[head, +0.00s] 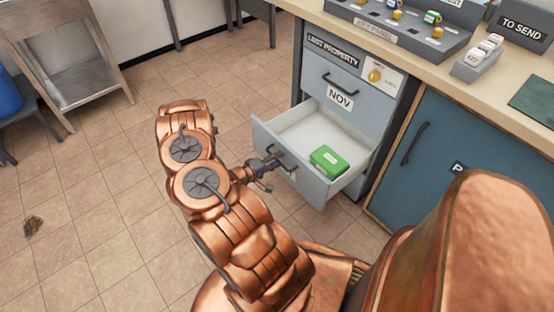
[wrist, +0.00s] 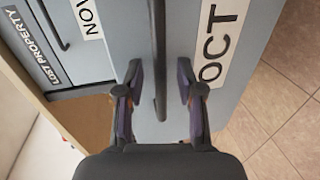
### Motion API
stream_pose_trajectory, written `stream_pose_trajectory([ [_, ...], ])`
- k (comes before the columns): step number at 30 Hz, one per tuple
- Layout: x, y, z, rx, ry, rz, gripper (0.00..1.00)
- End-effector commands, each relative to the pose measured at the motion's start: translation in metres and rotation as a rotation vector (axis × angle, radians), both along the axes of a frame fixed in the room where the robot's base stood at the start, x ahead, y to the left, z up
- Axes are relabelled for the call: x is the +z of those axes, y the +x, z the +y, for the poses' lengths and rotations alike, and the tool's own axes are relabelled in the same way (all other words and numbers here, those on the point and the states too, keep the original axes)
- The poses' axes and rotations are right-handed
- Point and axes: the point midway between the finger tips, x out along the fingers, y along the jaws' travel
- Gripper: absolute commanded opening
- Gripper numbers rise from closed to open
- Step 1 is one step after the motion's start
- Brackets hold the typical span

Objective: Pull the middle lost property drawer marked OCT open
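The middle OCT drawer (head: 308,187) stands pulled out of the grey-blue cabinet, with its pale inside showing. A green box (head: 328,161) lies in it. The OCT label (wrist: 219,38) shows on the drawer front in the wrist view. The drawer's dark bar handle (wrist: 159,60) runs between my gripper's fingers. My gripper (wrist: 160,82) is open, with a gap on both sides of the bar. In the head view my gripper (head: 270,166) is at the drawer front, by the handle.
The closed NOV drawer (head: 343,97) is above, under a LOST PROPERTY sign (head: 334,50). A blue cupboard door (head: 421,150) with a dark handle is to the right. A counter with a key panel (head: 400,28) is above. The tiled floor (head: 100,200) to the left is mostly clear.

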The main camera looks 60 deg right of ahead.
Motion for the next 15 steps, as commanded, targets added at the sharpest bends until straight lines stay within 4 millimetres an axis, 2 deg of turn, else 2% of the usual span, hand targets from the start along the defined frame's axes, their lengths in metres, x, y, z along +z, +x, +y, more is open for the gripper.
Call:
stream_pose_trajectory([
  [5,0.003,0.008,0.014,0.002,0.000,0.000,0.37],
  [15,0.013,0.027,0.056,0.005,0.000,-0.001,0.37],
])
